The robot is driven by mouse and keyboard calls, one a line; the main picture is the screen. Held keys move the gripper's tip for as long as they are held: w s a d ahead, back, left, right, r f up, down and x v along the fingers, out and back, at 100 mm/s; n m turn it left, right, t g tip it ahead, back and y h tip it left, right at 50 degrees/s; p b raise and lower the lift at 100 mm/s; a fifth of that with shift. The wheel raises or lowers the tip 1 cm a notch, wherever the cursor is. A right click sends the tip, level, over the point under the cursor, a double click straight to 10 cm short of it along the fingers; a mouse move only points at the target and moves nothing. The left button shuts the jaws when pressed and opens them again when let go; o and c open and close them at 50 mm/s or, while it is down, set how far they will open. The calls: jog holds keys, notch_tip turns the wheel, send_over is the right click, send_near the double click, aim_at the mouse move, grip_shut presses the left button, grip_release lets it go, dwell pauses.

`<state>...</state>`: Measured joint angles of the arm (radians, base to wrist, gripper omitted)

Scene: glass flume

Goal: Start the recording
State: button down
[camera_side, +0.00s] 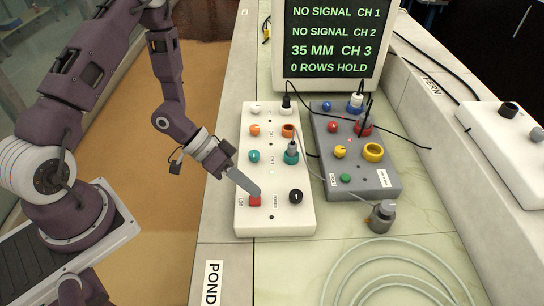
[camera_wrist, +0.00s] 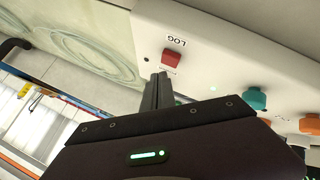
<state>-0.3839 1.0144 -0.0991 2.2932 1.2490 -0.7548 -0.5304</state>
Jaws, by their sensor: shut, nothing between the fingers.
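A white box (camera_side: 275,220) stands on the bench in the side view, with a red square button (camera_side: 255,201) at its near left corner. In the wrist view the red button (camera_wrist: 171,59) sits beside the printed word LOG on the white box (camera_wrist: 215,50). My gripper (camera_side: 256,192) is shut and empty, its tips just behind the button in the side view. In the wrist view my gripper (camera_wrist: 161,76) points at the button's near edge; I cannot tell whether they touch. A screen (camera_side: 335,40) reads NO SIGNAL CH 1, NO SIGNAL CH 2, 35 MM CH 3, 0 ROWS HOLD.
The white box also carries a black knob (camera_side: 296,196), and teal and orange knobs and plugs. A grey box (camera_side: 365,185) with coloured knobs and sockets stands to its right. A grey-topped cylinder (camera_side: 382,216) and coiled clear tubing (camera_side: 400,246) lie nearer. Another white box (camera_side: 505,140) is far right.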

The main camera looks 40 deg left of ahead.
aim_at(251, 198)
jog(key=shift+f, duration=0.1)
jog(key=shift+f, duration=0.35)
jog(key=shift+f, duration=0.5)
dwell(0.6)
jog(key=shift+r, duration=0.95)
notch_tip(251, 198, up, 6)
dwell(0.5)
